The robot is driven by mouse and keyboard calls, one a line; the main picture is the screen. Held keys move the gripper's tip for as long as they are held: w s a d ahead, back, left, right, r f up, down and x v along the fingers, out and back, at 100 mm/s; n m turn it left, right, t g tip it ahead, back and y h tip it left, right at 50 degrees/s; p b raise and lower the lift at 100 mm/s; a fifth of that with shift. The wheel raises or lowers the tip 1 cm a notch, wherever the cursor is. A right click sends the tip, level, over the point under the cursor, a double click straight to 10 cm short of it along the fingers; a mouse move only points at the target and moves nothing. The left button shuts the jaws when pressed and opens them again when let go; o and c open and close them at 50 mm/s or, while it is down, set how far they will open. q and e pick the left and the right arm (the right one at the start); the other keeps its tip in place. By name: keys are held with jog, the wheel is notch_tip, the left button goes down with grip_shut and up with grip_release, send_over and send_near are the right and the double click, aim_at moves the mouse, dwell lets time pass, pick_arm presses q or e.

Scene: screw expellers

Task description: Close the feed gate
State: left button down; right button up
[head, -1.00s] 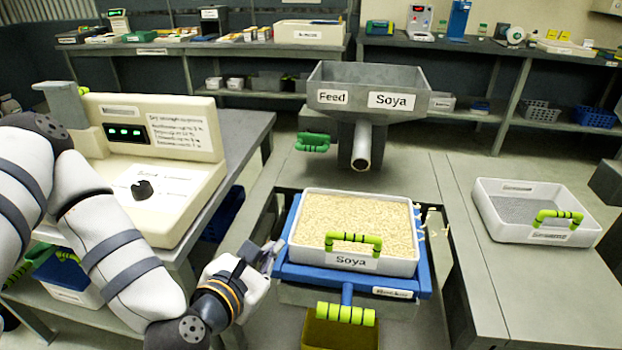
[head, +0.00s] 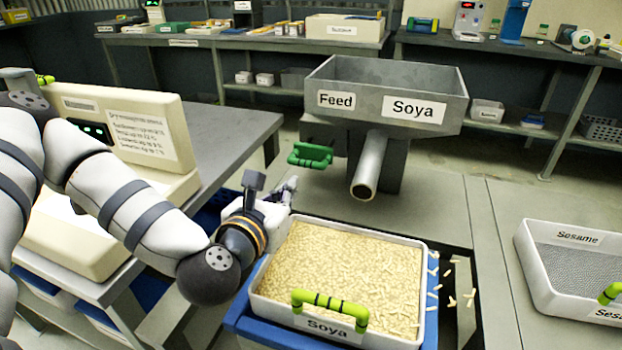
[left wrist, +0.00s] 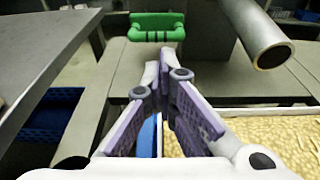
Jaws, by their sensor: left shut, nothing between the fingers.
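The feed hopper (head: 425,88) is a grey box labelled Feed and Soya, with a round spout (head: 369,168) pointing toward me. A green handle (head: 310,155) sticks out at its left, under the Feed label, and looks like the gate's handle. It also shows in the left wrist view (left wrist: 157,27), straight ahead of the fingers. My left gripper (head: 288,188) is shut and empty, a little below and in front of the green handle, apart from it. Its fingertips meet in the left wrist view (left wrist: 159,62). My right gripper is not in view.
A white Soya tray (head: 425,290) full of pale pellets sits on a blue carriage below the spout, with pellets spilled at its right. A Sesame tray (head: 535,270) stands at the right. A cream meter box (head: 150,140) stands on the left bench.

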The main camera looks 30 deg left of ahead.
pick_arm(q)
send_near(315, 153)
jog(key=shift+w+a+f, duration=0.15)
jog(key=shift+w+f, duration=0.3)
jog(key=shift+w, duration=0.1)
jog(key=shift+w+a+f, duration=0.2)
jog(key=shift+w+f, duration=0.25)
jog(key=shift+w, duration=0.05)
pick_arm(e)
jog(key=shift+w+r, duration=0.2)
pick_arm(q)
jog(key=b+x, duration=0.1)
jog(key=x, duration=0.3)
jog(key=shift+w+r+b, duration=0.15)
jog(key=shift+w+b, duration=0.2)
jog(key=shift+w, duration=0.05)
jog(key=shift+w+a+r, duration=0.15)
jog(key=shift+r, duration=0.25)
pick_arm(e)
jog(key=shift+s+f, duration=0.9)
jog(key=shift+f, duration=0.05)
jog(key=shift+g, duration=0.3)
